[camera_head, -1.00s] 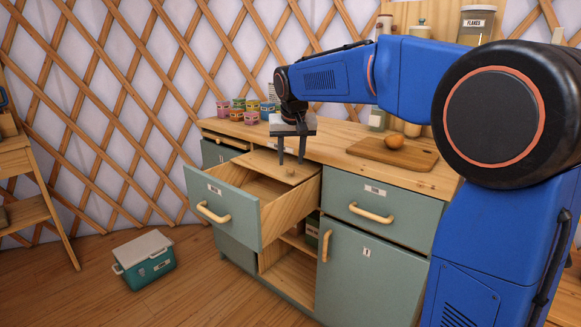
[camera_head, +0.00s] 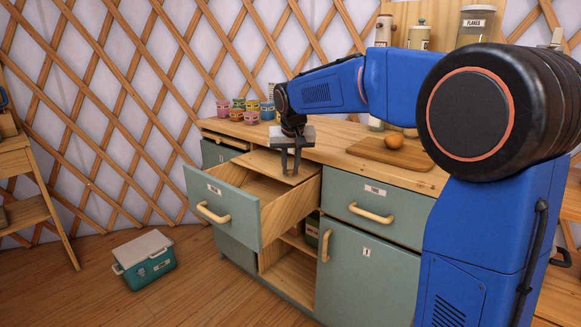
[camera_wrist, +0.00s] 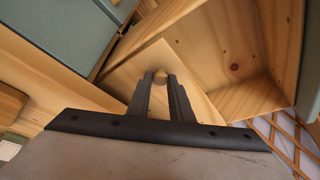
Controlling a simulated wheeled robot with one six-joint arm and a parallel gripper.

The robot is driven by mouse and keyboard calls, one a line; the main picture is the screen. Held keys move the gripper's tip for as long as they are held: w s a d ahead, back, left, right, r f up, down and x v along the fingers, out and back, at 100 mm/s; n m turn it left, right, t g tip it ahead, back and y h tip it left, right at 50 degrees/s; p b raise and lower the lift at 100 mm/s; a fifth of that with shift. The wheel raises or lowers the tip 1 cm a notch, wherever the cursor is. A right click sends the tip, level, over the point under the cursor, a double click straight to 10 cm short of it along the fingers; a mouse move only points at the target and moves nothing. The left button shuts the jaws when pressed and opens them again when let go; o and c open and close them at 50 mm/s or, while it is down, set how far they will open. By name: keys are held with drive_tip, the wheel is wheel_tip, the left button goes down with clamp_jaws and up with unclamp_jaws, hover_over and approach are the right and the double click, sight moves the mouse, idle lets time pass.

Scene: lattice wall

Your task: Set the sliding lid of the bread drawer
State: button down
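The bread drawer (camera_head: 222,207) is pulled out from the cabinet, with a pale wooden handle on its green front. Its lid (camera_head: 262,160), a flat light-wood panel, covers the rear part of the drawer and leaves the front part open. The lid also shows in the wrist view (camera_wrist: 197,98), with a small round wooden knob (camera_wrist: 160,74). My gripper (camera_head: 290,174) points down over the lid. In the wrist view its two fingers (camera_wrist: 160,78) stand on either side of the knob and appear shut on it. The head view hides the knob behind the fingers.
The counter holds several coloured cups (camera_head: 247,111) and a cutting board (camera_head: 390,152) with a round brown item (camera_head: 394,141). A closed drawer (camera_head: 385,206) sits right of the open one. A teal box (camera_head: 146,262) stands on the floor at the left.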

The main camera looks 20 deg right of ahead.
drive_tip(key=s+a, duration=0.9)
drive_tip(key=a, duration=0.3)
drive_tip(key=shift+a, duration=0.25)
drive_tip(key=c, duration=1.6)
unclamp_jaws()
drive_tip(key=v, duration=1.7)
drive_tip(key=shift+s+r, duration=0.15)
drive_tip(key=shift+r, duration=0.05)
drive_tip(key=shift+a, duration=0.1)
